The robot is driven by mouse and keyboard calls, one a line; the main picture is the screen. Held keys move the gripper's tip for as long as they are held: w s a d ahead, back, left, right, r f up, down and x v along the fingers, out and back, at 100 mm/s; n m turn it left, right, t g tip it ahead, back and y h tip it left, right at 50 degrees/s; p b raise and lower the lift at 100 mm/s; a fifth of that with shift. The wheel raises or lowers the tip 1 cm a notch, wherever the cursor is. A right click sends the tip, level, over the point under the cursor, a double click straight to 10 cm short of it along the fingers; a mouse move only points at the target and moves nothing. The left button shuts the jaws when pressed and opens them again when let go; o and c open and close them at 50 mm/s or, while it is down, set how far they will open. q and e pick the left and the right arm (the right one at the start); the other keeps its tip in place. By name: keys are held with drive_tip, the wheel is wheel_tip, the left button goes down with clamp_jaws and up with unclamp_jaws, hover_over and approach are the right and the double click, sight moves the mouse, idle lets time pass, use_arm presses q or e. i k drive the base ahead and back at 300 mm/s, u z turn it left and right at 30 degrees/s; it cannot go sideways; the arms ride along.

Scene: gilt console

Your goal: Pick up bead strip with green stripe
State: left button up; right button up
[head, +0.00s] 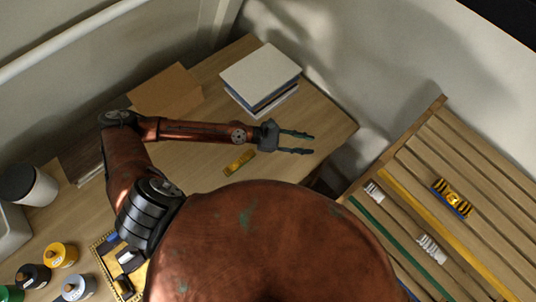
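My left gripper (302,143) reaches in from the left over the wooden tabletop, near its right end. Its two dark fingers are apart, with nothing between them. A small yellow piece (239,163) lies on the tabletop below and left of the gripper, apart from it. I cannot make out a green stripe on it. On the slatted wood at right, a long green strip (385,228) runs along the slats. I cannot tell whether it is the bead strip. My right gripper is not in view.
A stack of books (260,75) and a brown folder (166,90) lie at the table's back. Jars (60,255) and a white cup (28,185) stand at left. The slatted wood (500,170) bears a yellow-black piece (452,198) and white ribbed pieces (432,248).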

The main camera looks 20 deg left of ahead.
sight(242, 160)
drive_tip(key=z, duration=0.35)
drive_tip(key=k, duration=1.2)
drive_tip(key=u, duration=0.6)
drive_tip(key=i, duration=0.5)
drive_tip(key=u, duration=0.05)
